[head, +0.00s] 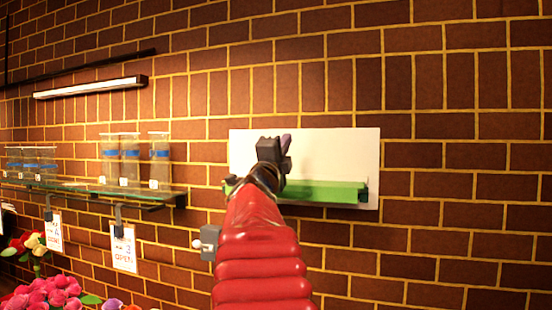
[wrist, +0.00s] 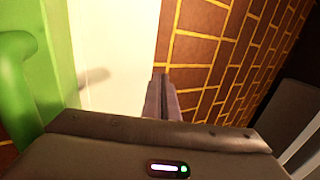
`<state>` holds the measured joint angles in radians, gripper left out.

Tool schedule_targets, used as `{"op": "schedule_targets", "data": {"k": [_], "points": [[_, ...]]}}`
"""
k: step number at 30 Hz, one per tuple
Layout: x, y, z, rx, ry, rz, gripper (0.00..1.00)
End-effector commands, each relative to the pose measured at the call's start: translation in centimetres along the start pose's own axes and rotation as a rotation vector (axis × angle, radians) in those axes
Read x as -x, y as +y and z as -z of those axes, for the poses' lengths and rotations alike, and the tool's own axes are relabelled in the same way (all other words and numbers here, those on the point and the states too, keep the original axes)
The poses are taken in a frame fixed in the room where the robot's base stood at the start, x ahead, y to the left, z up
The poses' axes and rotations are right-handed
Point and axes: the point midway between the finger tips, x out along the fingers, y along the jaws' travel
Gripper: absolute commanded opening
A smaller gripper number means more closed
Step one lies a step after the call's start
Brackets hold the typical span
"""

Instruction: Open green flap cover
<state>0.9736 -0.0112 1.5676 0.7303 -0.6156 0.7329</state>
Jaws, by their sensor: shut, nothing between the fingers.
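The green flap cover (head: 325,191) is a long green bar along the lower part of a white wall panel (head: 340,150) in the head view. Its left part is mostly hidden behind my red arm. In the wrist view the green piece (wrist: 55,65) fills the left side, beside the white panel (wrist: 115,50). My gripper (head: 286,143) is in front of the panel, above the green bar in the head view. Its fingers (wrist: 161,97) are together and empty in the wrist view, right of the green piece. I cannot tell whether the gripper touches the panel.
A glass shelf (head: 90,187) with several clear, blue-banded vases (head: 130,160) is on the left. Signs (head: 123,250) hang below it, with flowers (head: 45,295) at the lower left. A light bar (head: 90,87) is above. The brick wall (head: 460,200) on the right is clear.

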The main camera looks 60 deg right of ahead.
Motion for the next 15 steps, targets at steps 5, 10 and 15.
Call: {"op": "schedule_targets", "data": {"k": [5,10,15], "points": [[1.9,-0.1,0.0,0.000,-0.001,0.001,0.00],[4.2,-0.1,0.0,-0.001,-0.002,0.001,0.00],[6.7,-0.1,0.0,-0.002,-0.001,0.001,0.00]]}}
